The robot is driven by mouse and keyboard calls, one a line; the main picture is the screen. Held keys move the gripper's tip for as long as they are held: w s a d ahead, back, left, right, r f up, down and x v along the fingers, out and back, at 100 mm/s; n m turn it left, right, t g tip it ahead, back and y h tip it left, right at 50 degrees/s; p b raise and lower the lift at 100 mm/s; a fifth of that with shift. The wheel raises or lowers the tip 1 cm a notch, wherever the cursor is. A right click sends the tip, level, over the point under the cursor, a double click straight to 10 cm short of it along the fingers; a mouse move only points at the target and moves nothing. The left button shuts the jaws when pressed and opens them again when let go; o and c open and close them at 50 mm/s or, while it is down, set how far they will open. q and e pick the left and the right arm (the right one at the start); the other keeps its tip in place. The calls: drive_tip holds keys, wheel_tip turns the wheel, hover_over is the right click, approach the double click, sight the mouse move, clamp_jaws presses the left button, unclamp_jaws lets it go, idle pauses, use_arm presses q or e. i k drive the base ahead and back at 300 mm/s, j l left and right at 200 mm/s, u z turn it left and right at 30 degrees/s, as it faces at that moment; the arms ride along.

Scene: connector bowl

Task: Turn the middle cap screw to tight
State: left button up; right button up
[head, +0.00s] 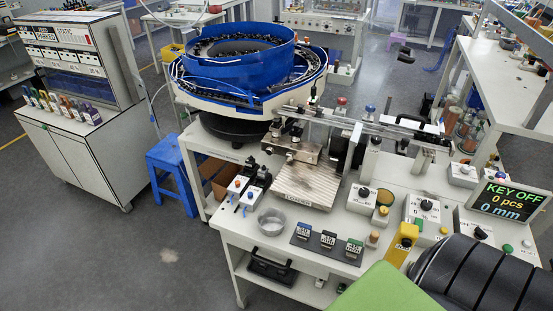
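I cannot make out a cap screw for certain in the head view. The blue vibratory bowl (245,62) stands on a round white base at the back of the work table (245,236), with small dark parts on its inner track. Neither of my grippers is in view.
A small metal dish (271,222) sits near the table's front edge. A knob box (424,207) and a yellow upright part (402,243) stand on the right. A blue stool (170,158) is at the left; the floor in front is clear.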

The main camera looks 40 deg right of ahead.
sight(289, 157)
drive_tip(key=i+j+u, duration=0.2)
drive_tip(key=i+u, duration=0.2)
drive_tip(key=i, duration=0.15)
drive_tip(key=i+u, duration=0.35)
drive_tip(key=i, duration=0.25)
drive_tip(key=i+z, duration=0.45)
drive_tip(key=i+j+z, duration=0.15)
drive_tip(key=i+z, duration=0.2)
drive_tip(key=z, duration=0.15)
